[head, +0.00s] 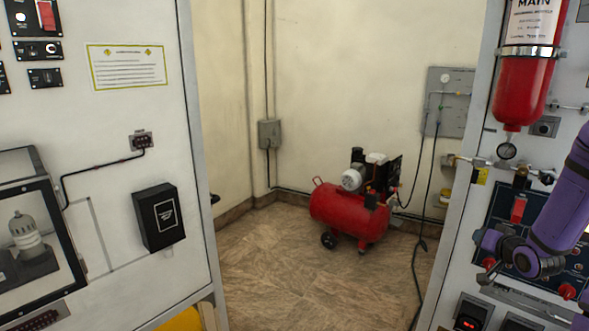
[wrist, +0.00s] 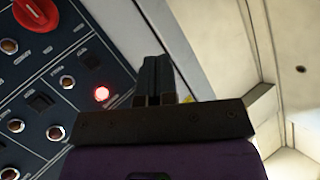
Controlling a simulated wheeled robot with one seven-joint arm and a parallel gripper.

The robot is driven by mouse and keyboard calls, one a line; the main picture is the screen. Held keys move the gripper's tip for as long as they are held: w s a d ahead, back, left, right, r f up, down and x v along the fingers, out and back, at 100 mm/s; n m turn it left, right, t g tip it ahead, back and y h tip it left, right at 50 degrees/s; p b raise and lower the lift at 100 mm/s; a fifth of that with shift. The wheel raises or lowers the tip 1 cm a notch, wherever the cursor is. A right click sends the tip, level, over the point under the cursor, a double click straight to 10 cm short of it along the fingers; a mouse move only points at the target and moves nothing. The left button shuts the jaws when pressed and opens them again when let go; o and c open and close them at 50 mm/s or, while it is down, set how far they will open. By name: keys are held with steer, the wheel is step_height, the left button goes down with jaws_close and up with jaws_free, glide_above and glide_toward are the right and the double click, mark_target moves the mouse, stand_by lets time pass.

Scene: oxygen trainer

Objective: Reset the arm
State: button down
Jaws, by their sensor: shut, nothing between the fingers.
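My gripper (wrist: 158,75) shows in the wrist view with its dark fingers together and nothing between them. A dark control panel (wrist: 50,95) with a red knob (wrist: 35,12), a lit red lamp (wrist: 101,93) and several small buttons lies left of the fingers. No contact with it is visible. In the head view my purple arm hangs at the right edge, in front of the right-hand panel (head: 468,235). The fingertips cannot be made out there.
A red compressor (head: 345,212) stands on the tiled floor (head: 290,270) between the two panels. A red cylinder (head: 522,90) hangs on the right panel above my arm. A black box (head: 157,217) and a clear-fronted case (head: 35,235) are on the left panel (head: 110,130).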

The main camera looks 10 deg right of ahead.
steer(key=s+a+r+n+g+h, duration=0.1)
steer(key=s+a+r+n+g, duration=0.15)
steer(key=a+r, duration=0.65)
steer(key=s+a+r+n+g+h, duration=0.1)
steer(key=s+a+r+g, duration=0.2)
steer(key=a+r, duration=0.55)
steer(key=s+a+r+n+g+y, duration=0.1)
steer(key=s+a+r, duration=0.3)
steer(key=s, duration=0.6)
steer(key=s+a+r+n+g+y, duration=0.1)
steer(key=s+a+r, duration=0.3)
steer(key=s+a, duration=0.5)
steer(key=shift+s+a+g+y, duration=0.25)
steer(key=shift+s+g+y, duration=0.5)
steer(key=shift+s, duration=0.5)
steer(key=shift+n, duration=0.25)
